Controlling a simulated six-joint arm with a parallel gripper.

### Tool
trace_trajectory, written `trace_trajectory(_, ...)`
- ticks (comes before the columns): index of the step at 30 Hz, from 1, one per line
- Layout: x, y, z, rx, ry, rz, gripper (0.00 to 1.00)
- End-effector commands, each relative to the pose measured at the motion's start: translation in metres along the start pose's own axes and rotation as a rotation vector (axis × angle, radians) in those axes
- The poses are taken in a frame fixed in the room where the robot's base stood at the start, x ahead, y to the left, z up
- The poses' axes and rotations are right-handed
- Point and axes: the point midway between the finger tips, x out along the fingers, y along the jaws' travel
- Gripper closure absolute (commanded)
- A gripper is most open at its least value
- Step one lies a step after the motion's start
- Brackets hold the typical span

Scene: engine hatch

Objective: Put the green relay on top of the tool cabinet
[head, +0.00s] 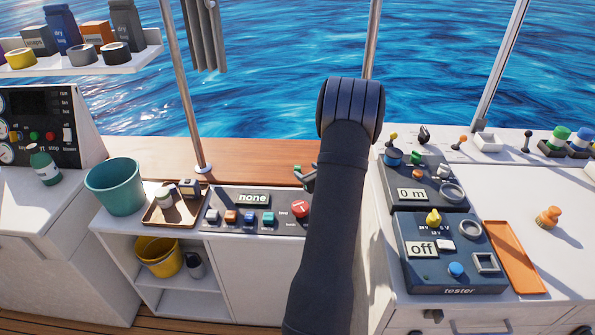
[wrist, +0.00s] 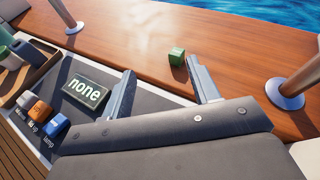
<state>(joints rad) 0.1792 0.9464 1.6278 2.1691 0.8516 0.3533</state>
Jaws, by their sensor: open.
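A small green block, which looks like the green relay (wrist: 177,56), lies on the wooden ledge in the wrist view. A small green patch of it shows in the head view (head: 297,170), left of my arm. My gripper (wrist: 160,70) is open and empty. The relay is just beyond the fingertips, nearer the right finger in the wrist view. In the head view my gripper (head: 308,178) is partly hidden by my own arm. Several white cabinets are in view; I cannot tell which is the tool cabinet.
A dark panel reading "none" (head: 252,198) adjoins the wooden ledge (head: 245,157). Metal posts (wrist: 290,92) rise from the ledge. A brown tray (head: 157,212) and teal bucket (head: 115,185) stand left. The tester (head: 445,275) and an orange tray (head: 514,258) are on the right counter (head: 500,195).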

Motion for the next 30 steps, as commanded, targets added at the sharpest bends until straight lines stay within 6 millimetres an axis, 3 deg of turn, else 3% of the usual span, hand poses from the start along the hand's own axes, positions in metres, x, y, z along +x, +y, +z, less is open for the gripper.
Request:
trace_trajectory(3,-0.021,-0.005,-0.019,0.122,0.046,-0.086,0.45)
trace_trajectory(8,-0.028,-0.007,-0.029,0.189,0.068,-0.133,0.45)
trace_trajectory(11,-0.015,-0.008,-0.032,0.192,0.07,-0.134,0.45)
trace_trajectory(22,0.064,-0.018,-0.038,0.188,0.068,-0.132,0.45)
trace_trajectory(30,0.089,-0.021,-0.04,0.189,0.068,-0.133,0.45)
